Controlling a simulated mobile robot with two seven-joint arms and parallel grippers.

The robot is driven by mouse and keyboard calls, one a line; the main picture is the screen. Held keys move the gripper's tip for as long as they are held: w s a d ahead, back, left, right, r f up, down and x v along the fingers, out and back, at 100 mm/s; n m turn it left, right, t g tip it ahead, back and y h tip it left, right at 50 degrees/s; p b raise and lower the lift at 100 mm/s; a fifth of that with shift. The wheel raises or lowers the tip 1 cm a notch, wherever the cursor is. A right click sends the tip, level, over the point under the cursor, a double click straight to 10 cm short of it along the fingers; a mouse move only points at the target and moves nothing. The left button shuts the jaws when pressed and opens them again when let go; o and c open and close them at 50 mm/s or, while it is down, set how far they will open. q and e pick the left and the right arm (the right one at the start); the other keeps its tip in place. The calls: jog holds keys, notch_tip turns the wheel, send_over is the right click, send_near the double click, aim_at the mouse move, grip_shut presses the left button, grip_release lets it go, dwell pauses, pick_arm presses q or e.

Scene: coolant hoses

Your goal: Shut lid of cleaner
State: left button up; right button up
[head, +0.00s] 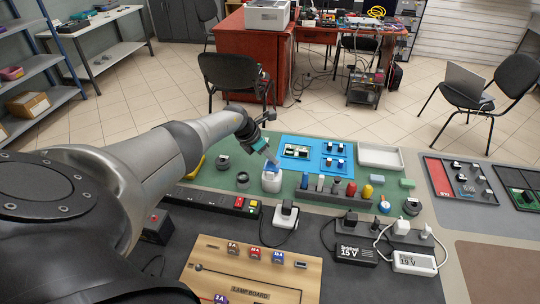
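A small white container with a blue part at its top (271,182), which looks like the cleaner, stands on the green mat near the middle of the head view. My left gripper (271,158) is right above and at its top, reaching in from the left. The gripper's fingers are small and overlap the blue part, so I cannot tell whether they touch it or how far apart they are. The lid's position is partly hidden by the gripper. My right gripper is not in view.
A row of bottles and small pots (337,187) stands right of the container. Blue trays (315,145) lie behind it. A power strip (215,200), a black plug (287,210) and a wooden lamp board (250,275) lie in front. Dark round pots (222,162) stand left.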

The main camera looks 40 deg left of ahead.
pick_arm(q)
jog(key=o, duration=0.4)
jog(key=shift+r, duration=0.1)
jog(key=shift+s+a+r+p, duration=0.1)
jog(key=shift+s+r+p, duration=0.05)
jog(key=shift+r+p, duration=0.35)
jog(key=shift+p+v, duration=2.65)
jog(key=shift+v, duration=4.35)
jog(key=shift+s+f, duration=0.1)
